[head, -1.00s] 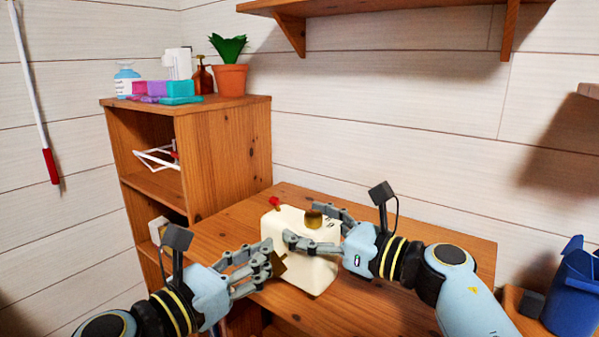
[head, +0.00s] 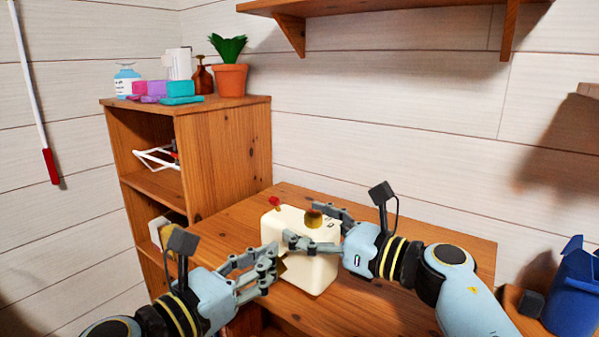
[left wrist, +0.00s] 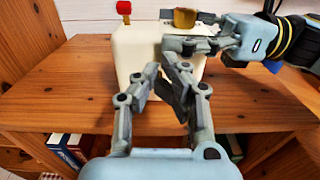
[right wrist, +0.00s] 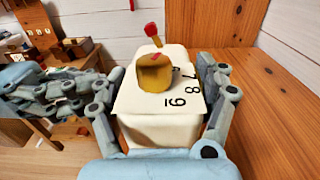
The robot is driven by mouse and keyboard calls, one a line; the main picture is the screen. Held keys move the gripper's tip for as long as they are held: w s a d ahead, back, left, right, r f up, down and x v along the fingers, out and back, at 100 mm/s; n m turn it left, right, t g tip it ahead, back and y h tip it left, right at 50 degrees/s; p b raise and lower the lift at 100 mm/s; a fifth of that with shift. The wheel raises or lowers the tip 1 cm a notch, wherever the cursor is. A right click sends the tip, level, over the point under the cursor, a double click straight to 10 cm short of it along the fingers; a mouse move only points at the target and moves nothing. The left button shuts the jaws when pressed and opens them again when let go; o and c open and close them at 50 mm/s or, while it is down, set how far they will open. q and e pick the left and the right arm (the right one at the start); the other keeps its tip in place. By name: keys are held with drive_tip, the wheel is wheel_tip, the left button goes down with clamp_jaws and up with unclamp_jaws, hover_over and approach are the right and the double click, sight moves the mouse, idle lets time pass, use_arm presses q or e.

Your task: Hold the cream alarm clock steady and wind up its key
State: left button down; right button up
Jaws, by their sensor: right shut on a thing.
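The cream alarm clock (head: 318,268) stands on the wooden desk, with a gold knob (head: 313,218), a red button (head: 275,202) and black numerals (right wrist: 185,90) on its top. My right gripper (head: 312,228) is shut on the clock, one finger on each side; the right wrist view (right wrist: 160,120) also shows the clock between these fingers. My left gripper (head: 275,259) is at the clock's near left side, its fingertips close together in the left wrist view (left wrist: 163,72). The gold key (head: 283,264) is mostly hidden by these fingers, and its hold cannot be made out.
A wooden shelf unit (head: 225,150) stands left of the desk (head: 410,235), with a potted plant (head: 229,78), bottles and coloured blocks on top. A wall shelf (head: 390,8) hangs above. A blue bin (head: 572,295) is at right. The desk behind the clock is clear.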

use_arm(q)
drive_tip(key=shift+s+d+f, duration=0.2)
drive_tip(key=shift+s+d, duration=0.25)
drive_tip(key=shift+d, duration=0.15)
drive_tip(key=shift+r, duration=0.2)
drive_tip(key=v, duration=0.6)
drive_tip(key=shift+w+r, duration=0.1)
drive_tip(key=shift+r, duration=0.2)
drive_tip(key=shift+a, duration=0.1)
